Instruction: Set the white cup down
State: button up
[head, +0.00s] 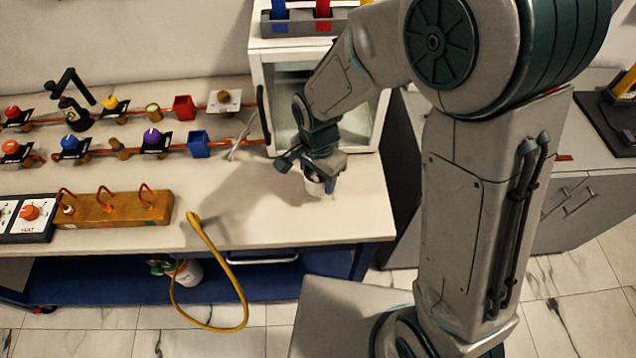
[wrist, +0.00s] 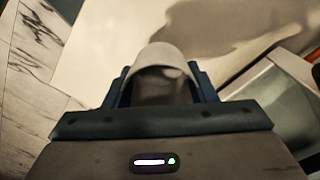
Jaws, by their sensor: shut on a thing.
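My gripper (head: 312,172) is above the right part of the table (head: 285,228), near the table's front right corner. It is shut on the white cup (head: 313,186), which shows just below the fingers in the head view. In the wrist view the cup (wrist: 166,58) sits between the two fingers of my gripper (wrist: 162,85), its rim and hollow inside facing the camera. The cup's underside is hidden, so I cannot tell whether it touches the table.
A yellow hose (head: 222,262) hangs over the front edge. Bare tabletop lies left of my gripper.

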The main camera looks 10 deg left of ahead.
aim_at(318, 187)
jog(key=shift+f+p, duration=0.3)
jog(key=shift+f, duration=1.65)
jog(key=shift+f, duration=0.25)
jog(key=o, duration=1)
jog(key=shift+c, duration=0.2)
jog(key=shift+r, duration=0.1)
notch_tip(318, 187, up, 12)
jog(key=shift+r, duration=0.2)
